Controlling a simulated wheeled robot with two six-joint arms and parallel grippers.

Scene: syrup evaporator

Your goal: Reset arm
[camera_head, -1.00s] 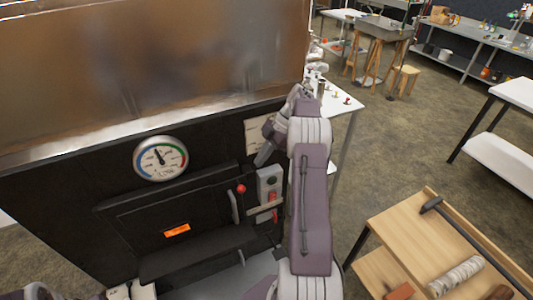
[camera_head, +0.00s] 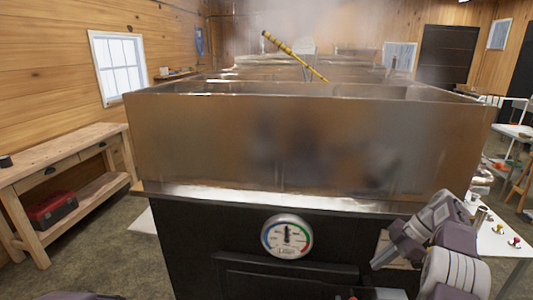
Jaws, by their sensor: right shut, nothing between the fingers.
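My right arm comes in at the lower right of the head view, with pale and purple links. My right gripper (camera_head: 377,264) points down and to the left, in front of the black front of the evaporator (camera_head: 215,240). Its fingers are shut with nothing between them. A round dial gauge (camera_head: 287,237) is on the black front, to the left of the gripper and apart from it. My left gripper is not in view; only a bit of purple link shows at the bottom left edge.
The large metal pan (camera_head: 300,145) fills the middle, with steam above and a yellow stick (camera_head: 293,55) over it. A wooden bench (camera_head: 60,160) with a red toolbox (camera_head: 50,210) stands left. A white table (camera_head: 505,240) is close to my right arm.

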